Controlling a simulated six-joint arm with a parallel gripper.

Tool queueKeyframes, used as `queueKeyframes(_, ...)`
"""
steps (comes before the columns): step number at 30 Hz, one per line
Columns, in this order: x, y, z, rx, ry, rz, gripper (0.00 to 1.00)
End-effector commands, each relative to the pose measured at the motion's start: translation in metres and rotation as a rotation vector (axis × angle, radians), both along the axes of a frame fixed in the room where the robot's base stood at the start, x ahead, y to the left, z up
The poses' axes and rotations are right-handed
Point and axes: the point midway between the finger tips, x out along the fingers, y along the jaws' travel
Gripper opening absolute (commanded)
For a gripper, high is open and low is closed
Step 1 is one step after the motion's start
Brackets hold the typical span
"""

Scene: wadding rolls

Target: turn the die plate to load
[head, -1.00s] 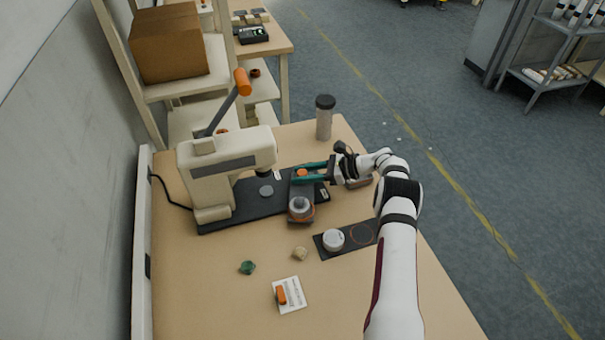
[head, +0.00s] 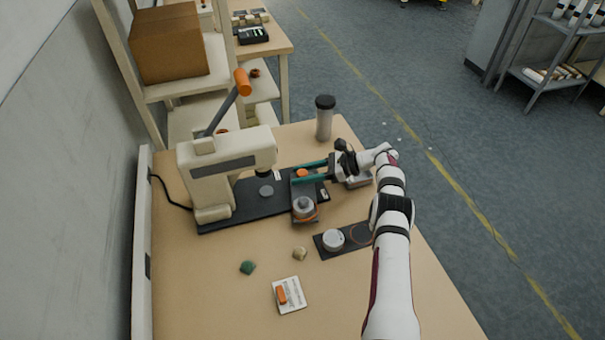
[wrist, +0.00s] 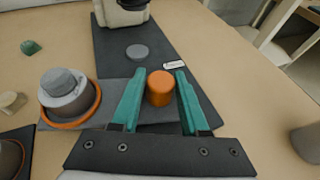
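The die plate (head: 301,190) is a grey slab at the right end of the press's black base; it also shows in the wrist view (wrist: 108,93). An upright orange knob (wrist: 160,88) stands on one end. A grey die with a round top (wrist: 64,88) and an orange ring around its foot sits at the other end, out to the side of the base and away from the press head. My gripper (wrist: 159,74) is open. Its teal fingers stand on both sides of the knob, with a small gap showing on each side.
The press (head: 215,165) stands behind, its orange-tipped lever raised, above a round grey pad (head: 266,191). A dark tray (head: 345,240) with a white-topped round part lies in front. A lidded cylinder (head: 325,118), green and beige pieces and a white card lie around.

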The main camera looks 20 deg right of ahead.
Motion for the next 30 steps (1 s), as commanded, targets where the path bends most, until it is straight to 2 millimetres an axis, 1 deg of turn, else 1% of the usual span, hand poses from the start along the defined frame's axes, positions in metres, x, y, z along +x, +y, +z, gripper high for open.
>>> queueKeyframes(1,0.0,0.0,0.0,0.0,0.0,0.0,0.55)
queueKeyframes(3,0.0,0.0,0.0,0.0,-0.001,0.0,0.68)
queueKeyframes(4,0.0,0.0,0.0,-0.001,-0.001,-0.001,0.69)
queueKeyframes(12,0.0,-0.002,0.001,-0.002,-0.002,-0.001,0.69)
queueKeyframes(14,-0.003,-0.009,0.004,-0.003,-0.004,-0.003,0.69)
queueKeyframes(18,-0.015,-0.038,0.016,-0.003,-0.004,-0.004,0.69)
queueKeyframes(21,-0.021,-0.052,0.022,-0.003,-0.004,-0.001,0.69)
queueKeyframes(25,-0.026,-0.061,0.027,-0.001,-0.003,-0.001,0.69)
queueKeyframes(30,-0.028,-0.064,0.029,-0.002,0.0,-0.001,0.69)
